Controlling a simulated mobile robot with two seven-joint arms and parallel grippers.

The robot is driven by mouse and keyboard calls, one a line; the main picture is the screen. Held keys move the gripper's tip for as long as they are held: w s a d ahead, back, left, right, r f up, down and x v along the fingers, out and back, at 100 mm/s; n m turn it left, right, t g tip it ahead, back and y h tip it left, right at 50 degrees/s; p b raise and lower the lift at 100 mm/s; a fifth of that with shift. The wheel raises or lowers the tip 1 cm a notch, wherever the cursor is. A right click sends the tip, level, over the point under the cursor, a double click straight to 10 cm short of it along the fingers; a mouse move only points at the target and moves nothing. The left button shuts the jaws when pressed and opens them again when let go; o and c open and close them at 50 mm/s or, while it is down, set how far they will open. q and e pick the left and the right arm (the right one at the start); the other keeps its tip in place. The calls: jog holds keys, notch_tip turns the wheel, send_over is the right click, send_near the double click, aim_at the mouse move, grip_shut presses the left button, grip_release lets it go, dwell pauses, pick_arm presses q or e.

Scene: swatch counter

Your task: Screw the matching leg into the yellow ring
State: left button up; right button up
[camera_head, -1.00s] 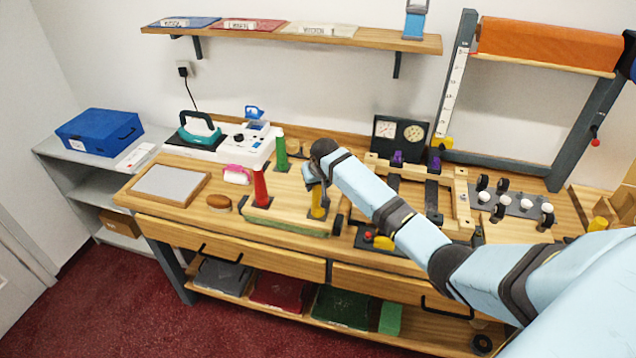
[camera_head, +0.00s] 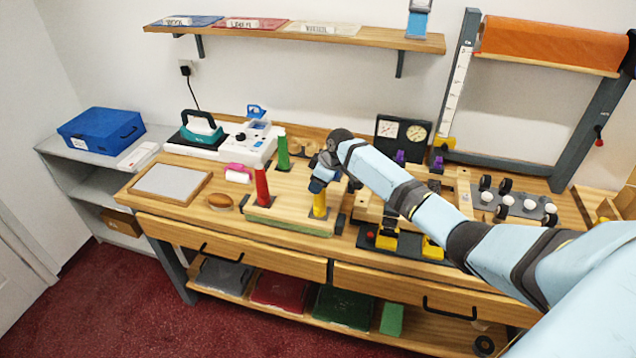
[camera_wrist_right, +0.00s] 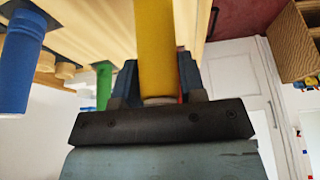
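A yellow leg (camera_head: 320,206) stands upright at the right end of a low wooden block (camera_head: 285,219). My right gripper (camera_head: 321,184) is over its top. In the right wrist view the yellow leg (camera_wrist_right: 156,45) lies between the two fingers (camera_wrist_right: 158,85), which press close on both sides. A red leg (camera_head: 262,188) stands at the block's left end and a green leg (camera_head: 283,153) behind it. A blue leg (camera_wrist_right: 17,62) shows at the left of the right wrist view; my gripper and arm seem to hide it in the head view. I cannot make out the yellow ring. My left gripper is out of view.
A black-and-yellow device (camera_head: 386,243) and a wooden frame (camera_head: 463,195) stand right of the block. The counter front edge is close.

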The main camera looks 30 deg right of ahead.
jog(key=c, duration=0.4)
jog(key=shift+r+m+h+p, duration=0.2)
jog(key=shift+m+h+p, duration=0.1)
jog(key=shift+m+p, duration=0.45)
jog(key=m, duration=0.1)
jog(key=m+h, duration=0.1)
jog(key=m, duration=0.1)
jog(key=shift+d+f+t+b, duration=0.1)
jog(key=shift+f+t+b, duration=0.15)
jog(key=shift+t+b, duration=0.15)
jog(key=m+h, duration=0.1)
jog(key=m, duration=0.3)
jog(key=shift+h, duration=0.3)
jog(key=m, duration=0.2)
jog(key=m+h, duration=0.1)
jog(key=m, duration=0.1)
jog(key=m+h, duration=0.1)
jog(key=m, duration=0.1)
jog(key=shift+d+m+g, duration=0.25)
jog(key=shift+d+g, duration=0.1)
jog(key=shift+g, duration=0.05)
jog(key=o, duration=0.8)
